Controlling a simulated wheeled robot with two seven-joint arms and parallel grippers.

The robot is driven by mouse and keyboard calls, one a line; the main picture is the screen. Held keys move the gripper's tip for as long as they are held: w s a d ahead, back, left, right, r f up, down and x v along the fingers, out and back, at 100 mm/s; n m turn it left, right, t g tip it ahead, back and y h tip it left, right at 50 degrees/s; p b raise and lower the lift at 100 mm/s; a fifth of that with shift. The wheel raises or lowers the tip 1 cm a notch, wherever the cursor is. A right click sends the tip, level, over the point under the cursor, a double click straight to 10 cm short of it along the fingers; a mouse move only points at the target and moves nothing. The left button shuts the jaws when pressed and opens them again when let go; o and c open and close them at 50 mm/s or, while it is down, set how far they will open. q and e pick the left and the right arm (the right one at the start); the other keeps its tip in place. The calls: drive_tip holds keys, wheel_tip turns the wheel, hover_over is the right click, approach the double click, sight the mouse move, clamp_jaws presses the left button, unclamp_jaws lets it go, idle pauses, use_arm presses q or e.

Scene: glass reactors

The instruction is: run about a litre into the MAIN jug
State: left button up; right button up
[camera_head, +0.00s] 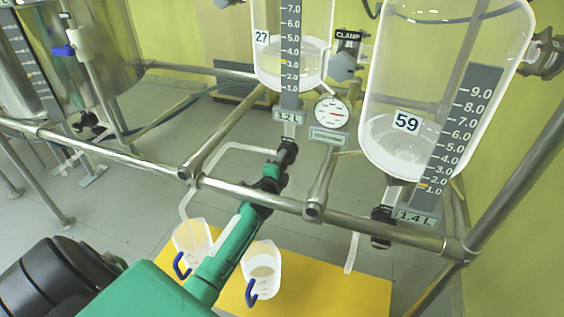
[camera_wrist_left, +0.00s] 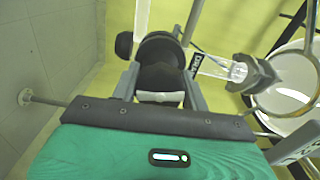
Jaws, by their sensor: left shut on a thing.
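My left gripper (camera_head: 279,165) reaches up to the bottom of glass vessel 27 (camera_head: 308,70). It is shut on the black drain valve (camera_head: 288,150) there, and the fingers hide part of it. The wrist view shows my left gripper (camera_wrist_left: 160,88) with a finger on each side of the black valve part (camera_wrist_left: 160,55). A pale drain tube (camera_head: 240,147) runs left from this valve and bends down to the left jug (camera_head: 196,236). A second jug (camera_head: 264,262) stands to its right with some liquid in it. Both have blue handles; I cannot read which is MAIN.
Vessel 59 (camera_head: 385,130) hangs at the right, with its own black valve (camera_head: 382,214) and a tube (camera_head: 351,255) ending right of the jugs.

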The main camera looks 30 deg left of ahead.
use_arm(q)
drive_tip(key=shift+n, duration=1.1)
use_arm(e)
drive_tip(key=shift+s+d+f+g, duration=0.1)
drive_tip(key=shift+d+g, duration=0.35)
drive_tip(key=shift+g, duration=0.05)
drive_tip(key=shift+d, duration=0.1)
use_arm(q)
drive_tip(key=o, duration=1)
drive_tip(key=shift+s+p, duration=0.1)
drive_tip(key=shift+p, duration=0.2)
use_arm(e)
drive_tip(key=shift+h, duration=0.3)
use_arm(q)
drive_tip(key=p+v, duration=0.1)
drive_tip(key=v, duration=1.2)
drive_tip(key=shift+s+p, duration=0.3)
drive_tip(key=shift+s, duration=0.05)
use_arm(e)
drive_tip(key=d+g, duration=0.1)
drive_tip(key=s+d+g+h, duration=0.1)
drive_tip(key=d, duration=0.1)
drive_tip(key=shift+f, duration=0.15)
